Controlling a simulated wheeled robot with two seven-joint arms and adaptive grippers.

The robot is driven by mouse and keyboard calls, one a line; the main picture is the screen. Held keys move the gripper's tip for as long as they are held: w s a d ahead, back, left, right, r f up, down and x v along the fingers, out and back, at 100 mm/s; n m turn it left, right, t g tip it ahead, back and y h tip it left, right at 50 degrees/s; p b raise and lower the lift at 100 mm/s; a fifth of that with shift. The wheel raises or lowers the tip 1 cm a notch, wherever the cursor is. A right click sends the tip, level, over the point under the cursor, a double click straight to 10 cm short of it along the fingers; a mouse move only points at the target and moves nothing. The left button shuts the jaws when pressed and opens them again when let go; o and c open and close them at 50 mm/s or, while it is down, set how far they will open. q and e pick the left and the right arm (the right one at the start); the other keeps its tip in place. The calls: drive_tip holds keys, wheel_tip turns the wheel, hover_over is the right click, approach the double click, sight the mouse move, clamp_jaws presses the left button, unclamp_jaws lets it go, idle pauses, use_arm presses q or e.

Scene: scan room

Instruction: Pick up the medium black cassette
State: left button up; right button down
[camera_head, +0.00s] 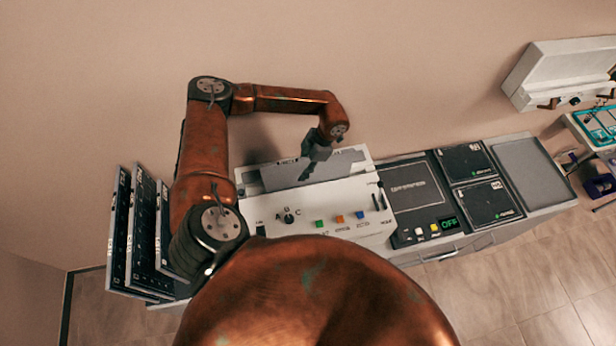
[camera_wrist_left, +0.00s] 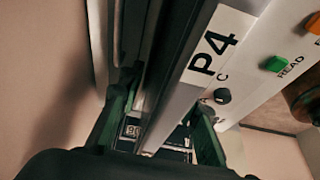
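Black cassettes stand upright in a row at the far left of the head view: a large one (camera_head: 118,235), a middle one (camera_head: 143,225) and a smaller one (camera_head: 163,228). Two square black cassettes (camera_head: 466,162) (camera_head: 487,202) lie flat at the right. A grey plate (camera_head: 275,178) stands in the white reader (camera_head: 350,215). My left gripper (camera_head: 310,165) points down at this plate. In the left wrist view its green fingers (camera_wrist_left: 160,125) are apart, with a dark plate edge (camera_wrist_left: 165,80) running between them; contact is unclear. My right gripper is out of view.
The white reader has coloured buttons and a knob (camera_head: 287,217). An open white case (camera_head: 560,75) stands at the far right. The wall is close behind the counter.

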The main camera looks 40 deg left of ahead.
use_arm(q)
clamp_jaws()
drive_tip(key=shift+w+r, duration=0.1)
idle(0.7)
